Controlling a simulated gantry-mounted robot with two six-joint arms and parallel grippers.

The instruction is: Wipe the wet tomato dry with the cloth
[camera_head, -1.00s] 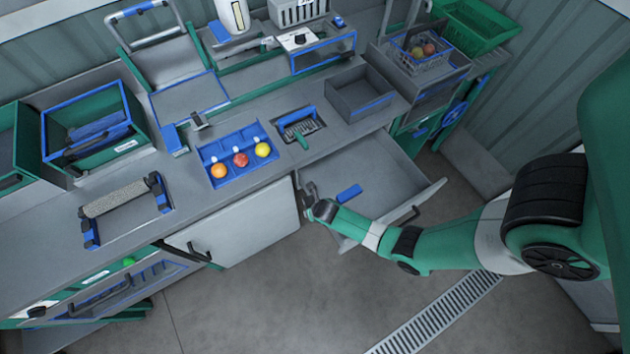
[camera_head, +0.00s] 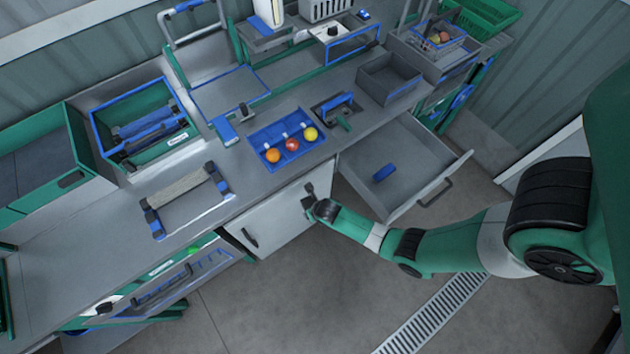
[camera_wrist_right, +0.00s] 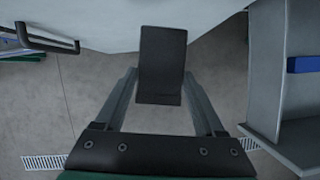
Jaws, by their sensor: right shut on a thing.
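My right gripper (camera_head: 312,196) is in front of the white cabinet door, left of the open drawer. In the right wrist view the gripper (camera_wrist_right: 161,85) is shut on a dark, flat rectangular thing (camera_wrist_right: 162,50); I cannot tell whether it is the cloth. A blue tray (camera_head: 259,140) on the bench holds an orange tomato (camera_head: 273,156), a red tomato (camera_head: 292,145) and a yellow tomato (camera_head: 311,134) in a row. I cannot tell from this distance which one is wet. My left gripper is not in view.
The open drawer (camera_head: 425,165) juts out right of the gripper with a blue thing (camera_head: 385,172) inside. A roller stand (camera_head: 158,222), a brush (camera_head: 337,105) and a grey bin (camera_head: 391,94) stand on the bench. The floor below is clear.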

